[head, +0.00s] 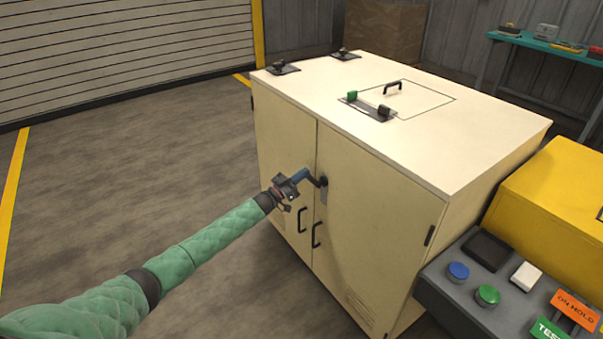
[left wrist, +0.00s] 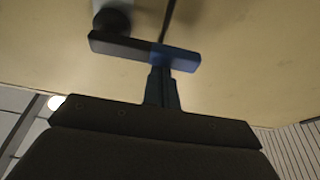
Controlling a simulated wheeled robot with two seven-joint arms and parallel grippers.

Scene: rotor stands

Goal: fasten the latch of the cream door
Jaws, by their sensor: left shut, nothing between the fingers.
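The cream cabinet (head: 380,205) has two front doors with a dark seam between them. The latch is a dark lever (head: 313,180) with a blue end (head: 300,174), pivoted on a plate on the right-hand door. The lever lies sideways across the seam toward the left-hand door (head: 283,150). In the left wrist view the lever (left wrist: 118,45) and its blue end (left wrist: 178,56) cross the seam. My left gripper (head: 293,180) is shut and empty, its fingertips (left wrist: 160,80) right at the blue end; I cannot tell whether they touch. My right gripper is not in view.
Two black door handles (head: 317,236) sit below the latch. A grey control panel (head: 470,295) with buttons and a yellow box (head: 555,205) stand to the right of the cabinet. The floor (head: 130,165) to the left is clear.

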